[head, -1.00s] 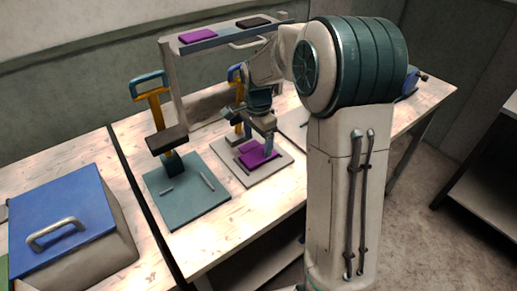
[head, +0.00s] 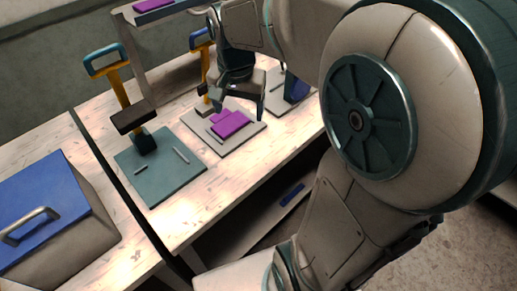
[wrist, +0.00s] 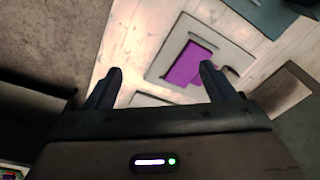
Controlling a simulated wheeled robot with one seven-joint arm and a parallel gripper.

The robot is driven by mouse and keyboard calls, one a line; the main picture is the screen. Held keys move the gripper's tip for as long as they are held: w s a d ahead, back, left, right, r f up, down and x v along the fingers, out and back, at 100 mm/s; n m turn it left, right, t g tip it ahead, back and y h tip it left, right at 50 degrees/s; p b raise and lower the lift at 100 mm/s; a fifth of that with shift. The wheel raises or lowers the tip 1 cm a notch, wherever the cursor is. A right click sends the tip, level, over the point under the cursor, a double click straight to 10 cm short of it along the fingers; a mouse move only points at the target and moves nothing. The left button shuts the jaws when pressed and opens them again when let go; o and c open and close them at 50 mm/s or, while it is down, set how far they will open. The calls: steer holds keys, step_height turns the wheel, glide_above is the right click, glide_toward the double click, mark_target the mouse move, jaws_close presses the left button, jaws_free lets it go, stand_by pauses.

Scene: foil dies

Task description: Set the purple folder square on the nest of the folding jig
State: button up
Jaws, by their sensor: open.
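The purple folder (head: 232,124) lies flat on a light grey plate (head: 241,147) with dark low bars, in front of a press with a blue handle (head: 200,38). Its purple outline looks stepped, and I cannot tell whether it sits square. The folder also shows in the wrist view (wrist: 187,68), on the plate beyond my right fingertip. My gripper (head: 241,100) is open and empty, raised above the back right of the plate and apart from the folder. Its two spread fingers show in the wrist view (wrist: 162,72). No label shows which plate is the folding jig.
A teal plate (head: 157,184) with a press and orange stem (head: 122,88) stands to the left. Another grey plate (head: 284,106) is at the right. A blue-lidded box (head: 42,205) is far left. A shelf (head: 152,16) carries another purple piece. The bench front is clear.

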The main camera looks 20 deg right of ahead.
steer(key=s+f+n+t, duration=0.1)
steer(key=s+f+n, duration=0.2)
steer(key=s, duration=0.9)
steer(key=n, duration=0.3)
steer(key=shift+d+n+t, duration=0.15)
steer(key=shift+n+t, duration=0.15)
steer(key=shift+n, duration=0.1)
